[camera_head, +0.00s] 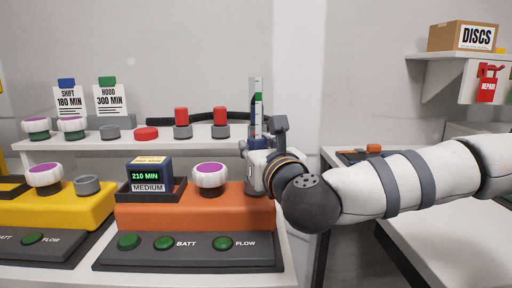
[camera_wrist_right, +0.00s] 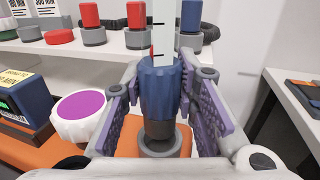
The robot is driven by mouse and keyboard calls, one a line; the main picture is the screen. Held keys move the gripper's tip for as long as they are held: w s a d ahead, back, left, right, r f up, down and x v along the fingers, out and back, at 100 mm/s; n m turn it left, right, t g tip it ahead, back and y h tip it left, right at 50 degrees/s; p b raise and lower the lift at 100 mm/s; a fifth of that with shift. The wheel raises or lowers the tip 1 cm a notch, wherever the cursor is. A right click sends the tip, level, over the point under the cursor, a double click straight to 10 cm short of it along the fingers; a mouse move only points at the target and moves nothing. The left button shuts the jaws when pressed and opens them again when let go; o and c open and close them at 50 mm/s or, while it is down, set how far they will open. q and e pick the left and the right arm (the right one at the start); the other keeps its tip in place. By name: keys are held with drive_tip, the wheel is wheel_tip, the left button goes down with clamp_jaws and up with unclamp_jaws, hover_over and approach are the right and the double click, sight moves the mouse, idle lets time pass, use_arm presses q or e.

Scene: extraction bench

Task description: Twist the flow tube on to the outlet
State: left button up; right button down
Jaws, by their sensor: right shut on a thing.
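The flow tube (camera_head: 255,98) stands upright over the right end of the orange unit (camera_head: 190,214). It has a pale scaled upper part with a green band and a blue ribbed collar, which shows in the right wrist view (camera_wrist_right: 159,86). My right gripper (camera_head: 257,150) is shut on this collar, a purple-padded finger on each side. The tube's dark lower end lines up with the grey ring of the outlet (camera_wrist_right: 160,146) and meets it in the picture. I cannot tell whether it is threaded in. My left gripper is not in view.
A white knob with a purple top (camera_head: 209,178) stands close left of the outlet. A display box (camera_head: 149,175) reads 210 MIN, MEDIUM. Behind, a shelf (camera_head: 110,145) carries red-topped parts (camera_head: 181,118) and a black hose. A yellow unit (camera_head: 60,210) stands at the left.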

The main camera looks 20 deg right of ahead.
drive_tip(key=shift+f, duration=0.15)
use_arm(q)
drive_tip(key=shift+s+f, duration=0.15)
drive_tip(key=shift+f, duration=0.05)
use_arm(e)
drive_tip(key=shift+f, duration=0.35)
use_arm(q)
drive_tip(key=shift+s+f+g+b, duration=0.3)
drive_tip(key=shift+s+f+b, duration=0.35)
drive_tip(key=shift+b, duration=0.25)
use_arm(e)
drive_tip(key=shift+f, duration=1.35)
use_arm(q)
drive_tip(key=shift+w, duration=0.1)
